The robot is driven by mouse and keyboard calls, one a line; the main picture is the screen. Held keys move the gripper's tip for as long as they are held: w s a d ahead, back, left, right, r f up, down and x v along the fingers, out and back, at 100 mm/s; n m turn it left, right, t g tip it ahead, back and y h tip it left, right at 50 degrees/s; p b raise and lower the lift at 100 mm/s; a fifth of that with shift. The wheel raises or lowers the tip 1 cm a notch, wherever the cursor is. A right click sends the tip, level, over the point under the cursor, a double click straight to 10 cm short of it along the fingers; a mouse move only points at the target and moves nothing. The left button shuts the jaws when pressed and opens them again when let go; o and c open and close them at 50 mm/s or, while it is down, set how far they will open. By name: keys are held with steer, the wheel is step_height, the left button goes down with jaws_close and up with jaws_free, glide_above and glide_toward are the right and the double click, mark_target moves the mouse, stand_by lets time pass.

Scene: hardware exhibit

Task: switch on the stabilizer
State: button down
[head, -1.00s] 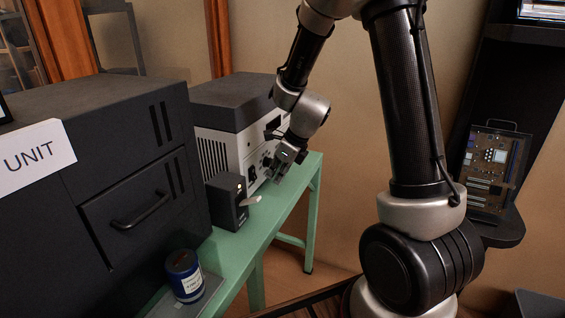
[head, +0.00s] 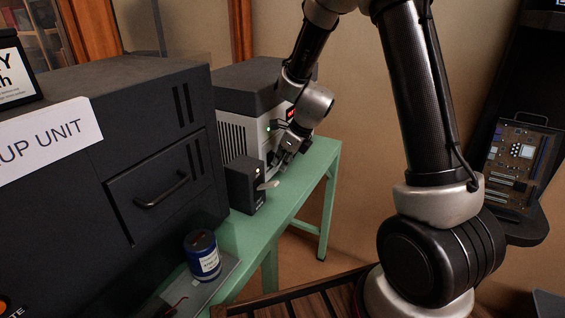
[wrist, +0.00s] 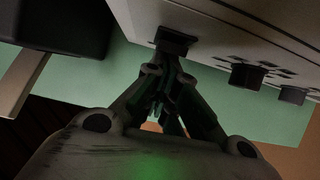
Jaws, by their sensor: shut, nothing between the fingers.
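The stabilizer appears to be the light grey unit with a dark top (head: 233,132) on the green table. A red display (head: 291,113) and a small green light show on its front, partly behind my arm. My gripper (head: 284,160) is shut and empty, low in front of that panel. In the wrist view the closed fingers (wrist: 167,75) are close beneath a black rocker-like switch (wrist: 175,40) on the light panel; I cannot tell if they touch it. Dark knobs (wrist: 247,75) sit to the right of the switch. A green glow falls on my gripper.
A small black box with a pale lever (head: 243,184) stands in front of the unit; the lever also shows in the wrist view (wrist: 22,82). A large dark cabinet (head: 120,130) fills the left. A blue jar (head: 203,256) stands on the green table (head: 285,200). A circuit board (head: 516,155) is at right.

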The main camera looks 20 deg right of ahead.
steer(key=shift+r, duration=0.75)
